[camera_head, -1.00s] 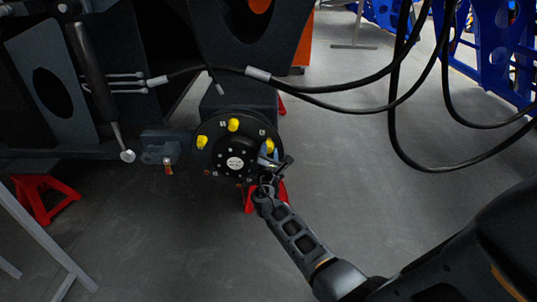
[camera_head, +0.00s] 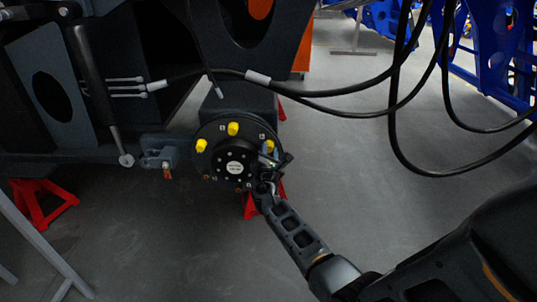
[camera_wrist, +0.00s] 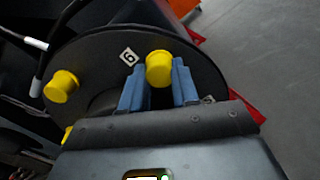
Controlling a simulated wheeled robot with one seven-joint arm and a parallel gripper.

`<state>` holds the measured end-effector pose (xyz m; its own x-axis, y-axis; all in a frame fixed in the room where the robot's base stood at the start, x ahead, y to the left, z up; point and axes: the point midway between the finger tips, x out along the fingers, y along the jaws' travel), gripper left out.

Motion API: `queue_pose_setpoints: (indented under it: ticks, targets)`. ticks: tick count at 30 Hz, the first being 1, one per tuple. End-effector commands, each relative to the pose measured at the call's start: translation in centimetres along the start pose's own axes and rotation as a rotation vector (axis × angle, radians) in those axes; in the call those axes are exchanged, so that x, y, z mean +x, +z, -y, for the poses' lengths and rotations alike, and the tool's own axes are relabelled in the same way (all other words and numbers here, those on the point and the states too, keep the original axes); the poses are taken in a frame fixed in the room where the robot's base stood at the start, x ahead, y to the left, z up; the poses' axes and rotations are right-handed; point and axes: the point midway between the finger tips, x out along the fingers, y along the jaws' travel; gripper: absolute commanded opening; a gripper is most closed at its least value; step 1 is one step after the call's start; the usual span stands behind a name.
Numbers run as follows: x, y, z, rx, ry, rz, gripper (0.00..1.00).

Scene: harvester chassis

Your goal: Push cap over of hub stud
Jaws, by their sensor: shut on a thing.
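The black round hub (camera_head: 236,150) stands upright in the middle of the head view, with yellow caps on its face. One yellow cap (camera_head: 234,129) is at the top and another (camera_head: 201,145) is at the left. My gripper (camera_head: 270,160) is at the hub's right side. In the wrist view, its blue fingers (camera_wrist: 158,88) are shut on a yellow cap (camera_wrist: 159,68) close to the hub face, beside a "6" label (camera_wrist: 128,57). The stud under this cap is hidden. Another yellow cap (camera_wrist: 61,86) sits to the left.
Red stands (camera_head: 43,202) are on the floor at the left and below the hub. Black hoses (camera_head: 340,104) hang above and to the right. The grey floor (camera_head: 380,220) right of the hub is mostly clear.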

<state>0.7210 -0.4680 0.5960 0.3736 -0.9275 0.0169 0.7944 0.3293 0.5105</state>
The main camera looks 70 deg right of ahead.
Motion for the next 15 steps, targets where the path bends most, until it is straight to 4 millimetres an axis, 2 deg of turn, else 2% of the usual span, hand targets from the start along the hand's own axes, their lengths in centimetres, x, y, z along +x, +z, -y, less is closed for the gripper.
queue_pose_setpoints:
  ticks: [8,9,15]
  targets:
    - [0.12,0.01,0.00,0.000,0.000,0.000,0.00]
    - [0.12,0.01,0.00,0.000,0.000,0.000,0.32]
    - [0.11,0.01,0.00,0.000,0.000,0.000,0.51]
